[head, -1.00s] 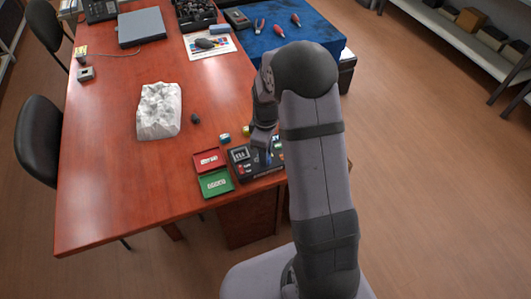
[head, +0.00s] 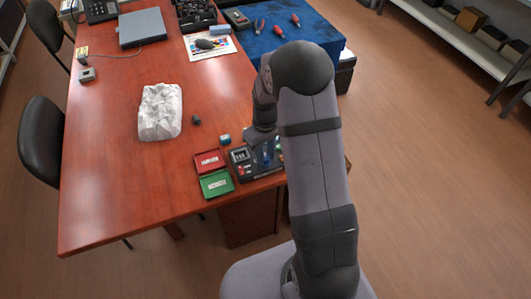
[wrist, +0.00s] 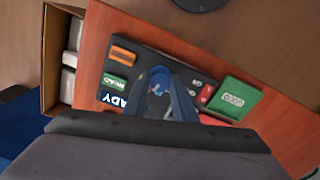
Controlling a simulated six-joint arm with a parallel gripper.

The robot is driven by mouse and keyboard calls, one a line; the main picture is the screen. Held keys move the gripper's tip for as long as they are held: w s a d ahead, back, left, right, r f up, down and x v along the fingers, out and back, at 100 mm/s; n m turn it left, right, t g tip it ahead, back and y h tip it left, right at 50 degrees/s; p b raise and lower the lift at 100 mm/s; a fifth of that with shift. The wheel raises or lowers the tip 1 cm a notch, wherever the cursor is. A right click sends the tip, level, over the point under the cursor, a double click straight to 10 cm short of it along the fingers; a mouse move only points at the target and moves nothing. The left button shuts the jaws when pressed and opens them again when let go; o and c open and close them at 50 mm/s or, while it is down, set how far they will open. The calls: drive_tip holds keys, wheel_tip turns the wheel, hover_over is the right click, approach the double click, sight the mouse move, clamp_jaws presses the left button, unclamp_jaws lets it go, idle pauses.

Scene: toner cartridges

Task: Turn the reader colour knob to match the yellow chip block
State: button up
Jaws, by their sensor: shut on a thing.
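The reader (head: 241,156) is a black box at the table's front right edge, partly hidden by my arm. It also shows in the wrist view (wrist: 215,82), with a lit display (wrist: 112,98), an orange label (wrist: 123,55) and a green label (wrist: 115,81). My gripper (wrist: 160,84) is low over the reader, its fingers shut around the small blue knob (wrist: 158,78). In the head view my gripper (head: 266,154) hides the knob's area. A small teal-sided block (head: 224,139) stands behind the reader. I cannot make out a yellow block now.
A red tray (head: 208,162) and a green tray (head: 216,185) lie left of the reader. A crumpled white bag (head: 160,112) and a small dark lump (head: 196,120) are farther left. A blue mat (head: 270,40) with tools lies behind.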

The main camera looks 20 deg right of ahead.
sight(265, 157)
drive_tip(key=m, duration=0.4)
drive_tip(key=shift+r+m+p, duration=0.1)
drive_tip(key=shift+m+p, duration=0.2)
drive_tip(key=shift+p, duration=0.1)
drive_tip(key=m, duration=0.4)
drive_tip(key=shift+w, duration=0.1)
drive_tip(key=shift+m, duration=0.4)
drive_tip(key=o, duration=1)
drive_tip(key=shift+o, duration=0.2)
drive_tip(key=shift+r+b, duration=0.4)
drive_tip(key=shift+r, duration=3.25)
